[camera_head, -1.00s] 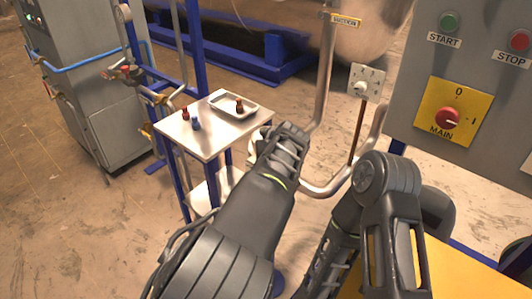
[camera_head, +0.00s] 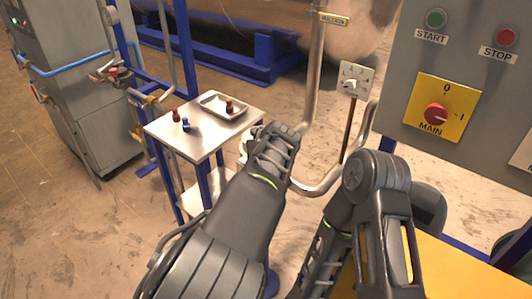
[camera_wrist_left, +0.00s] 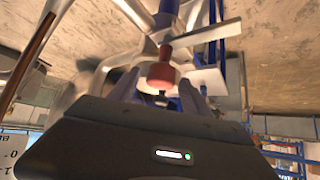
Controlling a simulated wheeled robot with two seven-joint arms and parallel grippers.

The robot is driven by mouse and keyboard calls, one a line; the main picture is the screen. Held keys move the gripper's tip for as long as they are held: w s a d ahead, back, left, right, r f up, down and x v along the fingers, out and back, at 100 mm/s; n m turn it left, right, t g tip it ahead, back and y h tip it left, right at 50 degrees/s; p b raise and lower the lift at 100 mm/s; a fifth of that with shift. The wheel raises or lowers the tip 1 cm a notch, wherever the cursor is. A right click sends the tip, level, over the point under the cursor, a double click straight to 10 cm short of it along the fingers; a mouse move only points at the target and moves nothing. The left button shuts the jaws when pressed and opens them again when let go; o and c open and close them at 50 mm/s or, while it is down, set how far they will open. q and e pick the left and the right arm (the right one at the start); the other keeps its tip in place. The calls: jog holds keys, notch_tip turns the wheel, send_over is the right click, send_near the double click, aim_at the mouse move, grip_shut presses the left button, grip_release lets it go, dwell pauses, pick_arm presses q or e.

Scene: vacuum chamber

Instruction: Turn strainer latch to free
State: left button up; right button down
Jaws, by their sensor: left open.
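In the left wrist view, my left gripper (camera_wrist_left: 160,84) is open, with one finger on each side of a red, round-ended knob (camera_wrist_left: 161,72) on a metal fitting. I cannot tell whether the fingers touch it or whether it is the strainer latch. In the head view, my left arm reaches to the pipework beside the small table, and its wrist hides the fingers and whatever is in front of them. No strainer latch can be clearly made out there. My right arm is folded at lower right; its gripper is not visible.
A small table (camera_head: 203,141) with a tray (camera_head: 213,103) and small red and blue parts stands left of my left wrist. A bent suction pipe (camera_head: 312,75) and a marked plate with a pale handle (camera_head: 353,82) stand beyond. A grey control panel (camera_head: 400,115) fills the right.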

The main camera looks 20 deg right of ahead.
pick_arm(q)
jog(key=b+v, duration=0.2)
jog(key=v, duration=0.5)
jog(key=shift+s+r, duration=0.1)
jog(key=shift+s, duration=0.05)
